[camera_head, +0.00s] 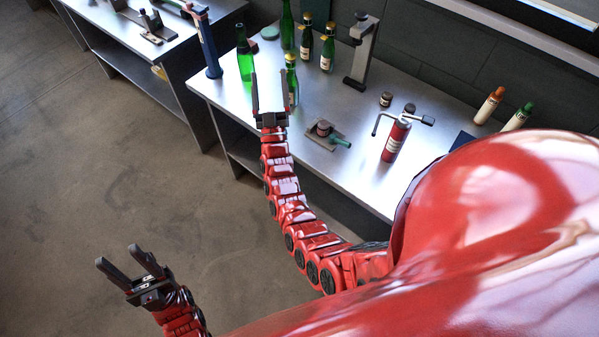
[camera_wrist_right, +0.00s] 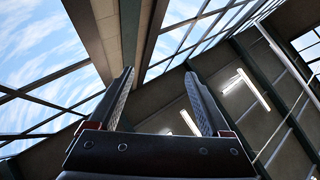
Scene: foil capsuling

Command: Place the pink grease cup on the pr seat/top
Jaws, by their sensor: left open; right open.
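A small dark reddish-brown cup-like piece (camera_head: 323,127) sits on a flat grey base on the bench, and a small dark jar (camera_head: 385,99) stands further right. I cannot tell whether either is the grease cup. I cannot tell which thing is the pr seat; a grey upright stand (camera_head: 361,52) is at the back. My right gripper (camera_head: 269,92) is open and empty, in front of the green bottles. Its open fingers (camera_wrist_right: 160,105) also show in the right wrist view. My left gripper (camera_head: 124,260) is open and empty over the floor.
Several green bottles (camera_head: 245,55) stand on the steel bench (camera_head: 330,178). A red cylinder with a handle (camera_head: 396,140) is at the right, with white bottles (camera_head: 488,106) behind. Another bench (camera_head: 120,35) stands at the upper left. The floor (camera_head: 90,170) between is clear.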

